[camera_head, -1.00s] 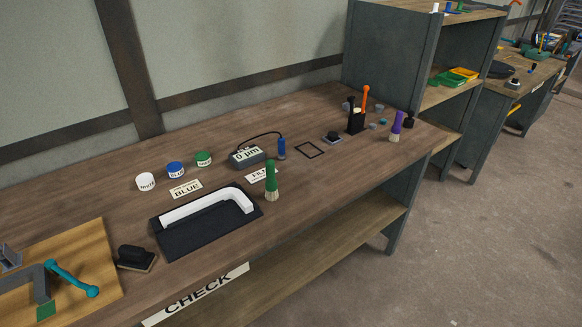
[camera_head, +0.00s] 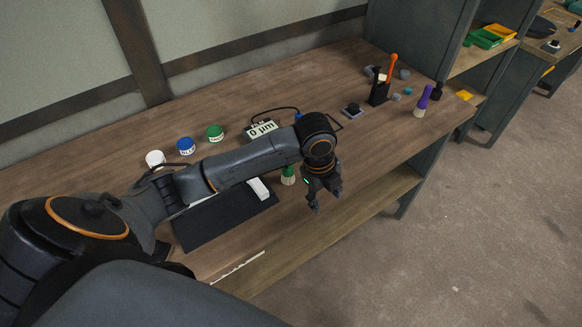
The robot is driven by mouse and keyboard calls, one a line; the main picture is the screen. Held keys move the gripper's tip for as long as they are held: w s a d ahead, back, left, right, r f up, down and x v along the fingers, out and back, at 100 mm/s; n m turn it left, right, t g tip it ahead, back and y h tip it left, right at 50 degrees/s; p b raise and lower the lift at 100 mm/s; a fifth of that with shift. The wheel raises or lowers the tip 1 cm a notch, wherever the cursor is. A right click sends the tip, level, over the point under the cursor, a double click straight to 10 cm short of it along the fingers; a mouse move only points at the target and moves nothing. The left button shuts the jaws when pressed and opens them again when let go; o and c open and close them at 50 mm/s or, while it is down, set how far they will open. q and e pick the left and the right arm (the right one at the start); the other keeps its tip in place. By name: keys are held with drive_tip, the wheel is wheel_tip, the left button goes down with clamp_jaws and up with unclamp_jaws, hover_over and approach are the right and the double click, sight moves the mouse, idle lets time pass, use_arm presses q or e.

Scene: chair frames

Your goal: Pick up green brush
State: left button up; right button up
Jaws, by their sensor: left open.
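The green brush (camera_head: 288,176) stands upright on the workbench, bristles down, near the front edge. Its upper part is hidden behind my left arm and wrist. My left gripper (camera_head: 326,200) is open and empty, pointing down just right of the brush, near the bench's front edge. I cannot tell whether it touches the brush. My right gripper does not show.
A black mat (camera_head: 225,222) with a white part (camera_head: 259,189) lies left of the brush, partly under my arm. A purple brush (camera_head: 422,101) and a black holder (camera_head: 378,92) stand farther right. White, blue and green jars (camera_head: 215,132) stand at the back.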

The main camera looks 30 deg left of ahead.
use_arm(q)
drive_tip(key=w+a+r+m+g+y, duration=0.1)
drive_tip(key=w+a+r+m, duration=0.15)
drive_tip(key=a+r, duration=0.5)
drive_tip(key=w+a+r+m+g+y, duration=0.15)
drive_tip(key=a+r+m, duration=0.25)
drive_tip(key=a+r, duration=0.4)
drive_tip(key=shift+t+h, duration=0.45)
drive_tip(key=f, duration=0.2)
drive_tip(key=f+p, duration=0.1)
drive_tip(key=f, duration=0.2)
drive_tip(key=d+f+p, duration=0.1)
drive_tip(key=f, duration=0.1)
drive_tip(key=shift+w+d+f, duration=0.1)
drive_tip(key=shift+w+f, duration=0.1)
drive_tip(key=shift+w, duration=0.15)
wheel_tip(320, 180, down, 4)
drive_tip(key=shift+d+f+p, duration=0.1)
drive_tip(key=shift+p, duration=1)
drive_tip(key=shift+f, duration=0.55)
clamp_jaws()
